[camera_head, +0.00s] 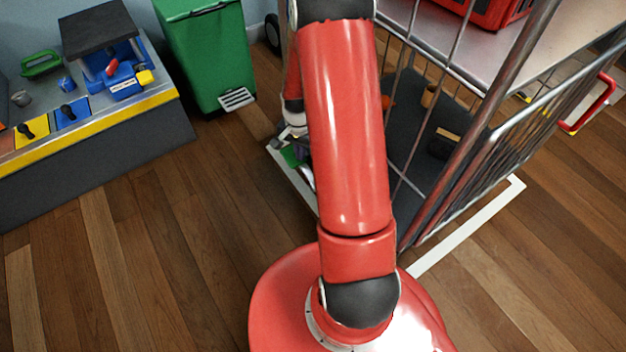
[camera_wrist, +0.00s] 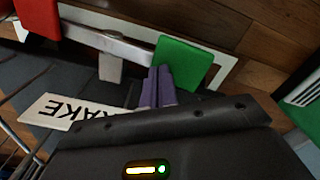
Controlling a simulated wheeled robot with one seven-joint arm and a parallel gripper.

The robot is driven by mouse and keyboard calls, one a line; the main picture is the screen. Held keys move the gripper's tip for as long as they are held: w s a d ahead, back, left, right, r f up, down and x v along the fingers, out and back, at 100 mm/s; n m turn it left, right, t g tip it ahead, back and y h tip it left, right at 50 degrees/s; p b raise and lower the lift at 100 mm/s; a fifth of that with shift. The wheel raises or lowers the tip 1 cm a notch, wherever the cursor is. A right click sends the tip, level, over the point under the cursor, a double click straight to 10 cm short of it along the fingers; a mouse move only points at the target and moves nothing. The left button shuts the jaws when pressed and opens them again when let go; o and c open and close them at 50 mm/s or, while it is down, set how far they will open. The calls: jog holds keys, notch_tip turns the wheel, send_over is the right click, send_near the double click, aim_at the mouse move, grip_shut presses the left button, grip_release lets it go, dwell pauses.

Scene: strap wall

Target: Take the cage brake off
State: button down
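The cage (camera_head: 486,132) is a metal-barred trolley with a dark base. In the wrist view, a metal bar (camera_wrist: 108,43) low on it carries a green pedal (camera_wrist: 187,64) at one end and a red pedal (camera_wrist: 38,14) at the other. In the head view my arm hides most of this, with a bit of green pedal (camera_head: 293,157) showing.
A green bin (camera_head: 208,55) with a foot pedal stands left of the cage. A workbench (camera_head: 90,105) with a yellow edge is at far left. A white floor line (camera_head: 470,232) borders the cage. A red handle (camera_head: 590,105) sticks out at right. Wooden floor is clear at left.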

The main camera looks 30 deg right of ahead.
jog(key=shift+s+f+b, duration=0.2)
jog(key=shift+f+b, duration=0.2)
jog(key=shift+f, duration=0.3)
jog(key=shift+w+f+b, duration=0.1)
jog(key=shift+f+b, duration=0.35)
jog(key=shift+f, duration=0.15)
jog(key=shift+r, duration=0.1)
jog(key=shift+r+p, duration=2.45)
jog(key=shift+r, duration=1.1)
